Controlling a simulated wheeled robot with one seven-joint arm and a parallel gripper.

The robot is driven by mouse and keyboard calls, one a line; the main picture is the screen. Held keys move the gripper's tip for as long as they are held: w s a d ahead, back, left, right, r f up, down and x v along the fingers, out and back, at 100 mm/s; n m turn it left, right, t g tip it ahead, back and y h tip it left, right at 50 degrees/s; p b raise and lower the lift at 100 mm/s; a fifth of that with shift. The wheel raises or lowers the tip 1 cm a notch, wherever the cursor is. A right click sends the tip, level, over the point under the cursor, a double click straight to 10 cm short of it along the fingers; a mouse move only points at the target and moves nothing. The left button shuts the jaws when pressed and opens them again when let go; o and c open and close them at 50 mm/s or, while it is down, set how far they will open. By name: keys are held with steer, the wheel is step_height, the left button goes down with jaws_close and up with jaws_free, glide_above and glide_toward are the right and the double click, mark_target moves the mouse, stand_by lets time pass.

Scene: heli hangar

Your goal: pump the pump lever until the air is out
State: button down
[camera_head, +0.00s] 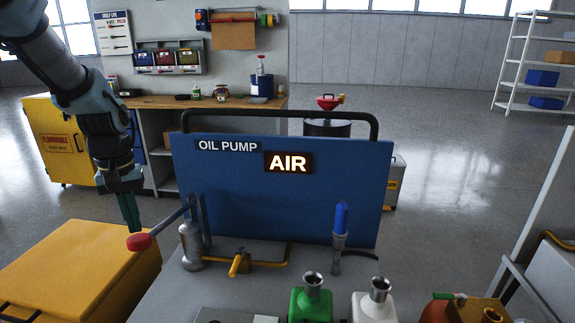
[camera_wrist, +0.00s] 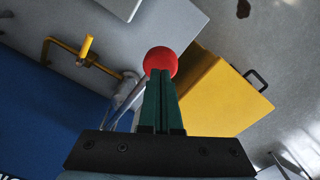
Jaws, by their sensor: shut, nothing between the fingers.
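The pump lever is a grey rod with a red knob (camera_head: 139,242) at its left end. It rises to the right toward a silver pump body (camera_head: 191,245) in front of the blue OIL PUMP panel (camera_head: 300,210). A lit sign (camera_head: 288,162) on the panel reads AIR. My gripper (camera_head: 133,226) points down with its green fingers shut and empty, the tips at or just above the red knob. In the wrist view the knob (camera_wrist: 160,61) is right at the fingertips (camera_wrist: 160,75); I cannot tell whether they touch.
A yellow valve handle (camera_head: 235,264) and a blue-handled tool (camera_head: 341,220) stand on the bench right of the lever. Green (camera_head: 311,300) and white (camera_head: 374,303) bottles stand at the front. A yellow cabinet (camera_head: 75,265) is at the left, below my arm.

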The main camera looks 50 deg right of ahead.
steer(key=shift+f, duration=0.1)
steer(key=shift+f+b, duration=3.7)
steer(key=shift+f, duration=2.65)
step_height(320, 180, up, 13)
steer(key=p, duration=1.1)
